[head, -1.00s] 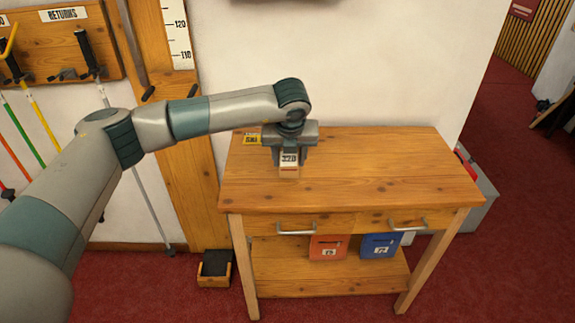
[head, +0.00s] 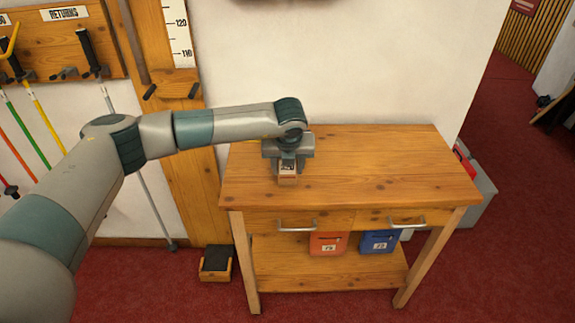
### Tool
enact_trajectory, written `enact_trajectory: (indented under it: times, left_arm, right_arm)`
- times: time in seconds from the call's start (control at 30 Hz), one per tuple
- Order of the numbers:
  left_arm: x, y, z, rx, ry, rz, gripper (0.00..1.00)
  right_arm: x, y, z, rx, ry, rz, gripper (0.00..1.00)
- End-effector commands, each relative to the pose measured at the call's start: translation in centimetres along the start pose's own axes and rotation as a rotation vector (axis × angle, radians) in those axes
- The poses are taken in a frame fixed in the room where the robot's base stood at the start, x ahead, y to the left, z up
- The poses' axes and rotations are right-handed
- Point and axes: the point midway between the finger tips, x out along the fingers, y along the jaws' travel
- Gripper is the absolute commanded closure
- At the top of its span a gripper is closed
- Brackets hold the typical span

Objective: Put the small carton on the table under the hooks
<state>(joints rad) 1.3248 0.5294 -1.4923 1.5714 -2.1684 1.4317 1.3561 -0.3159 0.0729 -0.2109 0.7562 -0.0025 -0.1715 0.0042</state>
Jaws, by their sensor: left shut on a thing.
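My left gripper (head: 288,168) is shut on a small carton (head: 288,180) with a white label on its front. It holds the carton upright over the left part of the wooden table (head: 390,175). The carton's lower end is close to the tabletop; I cannot tell whether it touches. The gripper hides the carton's upper part. Hooks (head: 85,72) show on the wooden rack marked RETURNS at the far left, with poles hanging there. My right gripper is not in view.
The tabletop's middle and right are clear. Below it are two drawers with metal handles, an orange bin (head: 328,246), a blue bin (head: 379,242) and a shelf (head: 330,277). A wooden post with a height scale (head: 180,35) stands left of the table. A grey case (head: 482,190) stands at right.

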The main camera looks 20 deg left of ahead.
Motion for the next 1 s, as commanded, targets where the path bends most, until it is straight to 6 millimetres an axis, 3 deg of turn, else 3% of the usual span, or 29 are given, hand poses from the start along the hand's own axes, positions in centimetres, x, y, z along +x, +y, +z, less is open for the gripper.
enact_trajectory:
  times: [0.1,0.3,0.33,0.4,0.77,1.0]
  left_arm:
    - [0.2,0.0,-0.1,0.0,0.0,-0.001,0.83]
    - [0.3,0.0,-0.1,0.0,-0.001,-0.001,0.83]
    - [0.3,0.0,-0.2,0.0,0.001,0.0,0.5]
    - [0.3,0.0,-0.2,0.0,0.001,0.0,0.36]
    - [0.2,0.0,-0.1,0.0,0.0,0.0,0.36]
    - [-0.9,0.0,-0.1,0.0,-0.001,-0.002,0.36]
  right_arm:
    - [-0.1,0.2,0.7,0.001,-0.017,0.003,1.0]
    - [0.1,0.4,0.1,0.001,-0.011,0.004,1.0]
    - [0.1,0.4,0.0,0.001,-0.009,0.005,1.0]
    - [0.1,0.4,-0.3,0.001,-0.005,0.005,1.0]
    - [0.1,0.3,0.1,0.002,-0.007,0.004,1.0]
    - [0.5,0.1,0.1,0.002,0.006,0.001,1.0]
